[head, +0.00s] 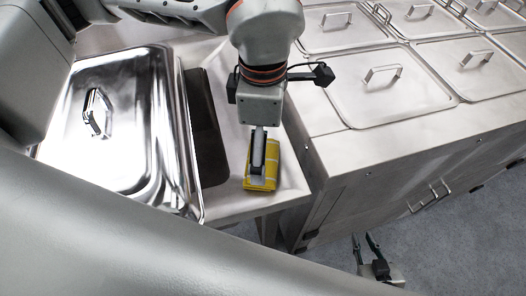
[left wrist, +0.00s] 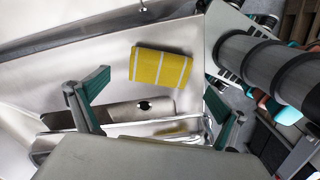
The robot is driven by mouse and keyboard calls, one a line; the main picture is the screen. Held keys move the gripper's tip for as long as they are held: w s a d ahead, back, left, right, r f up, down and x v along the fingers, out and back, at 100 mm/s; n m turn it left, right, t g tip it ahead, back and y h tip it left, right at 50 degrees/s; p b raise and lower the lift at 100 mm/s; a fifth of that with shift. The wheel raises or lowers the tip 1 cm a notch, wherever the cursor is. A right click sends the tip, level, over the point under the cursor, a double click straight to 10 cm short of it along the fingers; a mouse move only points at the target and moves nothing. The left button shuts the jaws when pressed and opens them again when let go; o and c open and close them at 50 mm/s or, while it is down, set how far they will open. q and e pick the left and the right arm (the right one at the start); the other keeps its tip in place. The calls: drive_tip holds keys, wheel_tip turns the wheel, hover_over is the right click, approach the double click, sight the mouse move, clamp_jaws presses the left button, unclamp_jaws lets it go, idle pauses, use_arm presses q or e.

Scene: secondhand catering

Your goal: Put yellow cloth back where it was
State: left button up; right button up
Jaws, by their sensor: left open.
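The yellow cloth (head: 269,182) is folded, with thin white stripes. It lies flat on the light table top (head: 235,200) near its right edge. It also shows in the left wrist view (left wrist: 160,66). My left gripper (head: 257,172) points down over the cloth and partly covers it in the head view. In the left wrist view its green-padded fingers (left wrist: 165,98) are spread and empty, with the cloth beyond the tips. The gap between tips and cloth is hard to judge. My right gripper (head: 364,241) hangs low at the right, over the grey floor, fingers apart and empty.
A shiny lidded steel pan (head: 130,85) stands left of the cloth, with a dark strip (head: 207,130) between them. A steel counter (head: 350,145) with several lidded wells borders the table on the right. Bare table shows in front of the cloth.

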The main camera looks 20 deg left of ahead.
use_arm(q)
wheel_tip(320, 180, up, 7)
idle(0.3)
drive_tip(key=shift+s+d, duration=0.1)
idle(0.4)
